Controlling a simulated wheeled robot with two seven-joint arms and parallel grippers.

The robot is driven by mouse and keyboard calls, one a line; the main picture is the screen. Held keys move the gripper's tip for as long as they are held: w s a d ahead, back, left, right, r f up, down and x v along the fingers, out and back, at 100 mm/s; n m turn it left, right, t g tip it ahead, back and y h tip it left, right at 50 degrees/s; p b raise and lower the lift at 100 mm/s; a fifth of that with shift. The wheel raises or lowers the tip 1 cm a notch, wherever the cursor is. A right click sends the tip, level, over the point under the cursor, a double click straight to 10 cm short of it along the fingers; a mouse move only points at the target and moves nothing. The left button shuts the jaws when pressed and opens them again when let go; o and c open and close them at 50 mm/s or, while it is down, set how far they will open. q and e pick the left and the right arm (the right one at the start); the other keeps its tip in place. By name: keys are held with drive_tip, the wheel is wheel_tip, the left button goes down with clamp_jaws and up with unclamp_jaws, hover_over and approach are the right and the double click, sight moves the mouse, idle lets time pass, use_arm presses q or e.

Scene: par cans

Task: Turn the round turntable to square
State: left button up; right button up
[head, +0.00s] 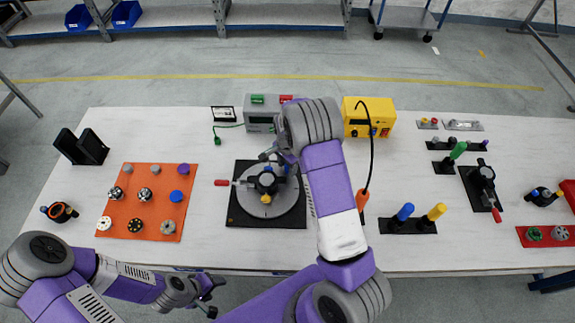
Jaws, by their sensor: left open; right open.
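The round turntable (285,208) is a grey disc on a black square base plate (238,217) in the middle of the table. A black fixture (266,181) with a yellow part sits on the disc, and a red-tipped lever (222,183) sticks out to its left. My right arm reaches over from the front and hides the disc's right side. My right gripper (268,156) is open at the turntable's back edge, partly hidden by its own wrist; I cannot tell whether it touches anything. My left gripper (209,296) is open and empty off the table's front edge.
An orange mat (120,210) with several knobs lies at the left. Behind the turntable stand a grey box (262,120) and a yellow box (385,115) with a cabled probe. Blue and yellow handles (420,226) stand right of my arm. More fixtures crowd the right end.

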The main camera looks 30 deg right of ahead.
clamp_jaws()
drive_tip(key=shift+s+d, duration=0.1)
drive_tip(key=shift+s, duration=0.15)
idle(0.3)
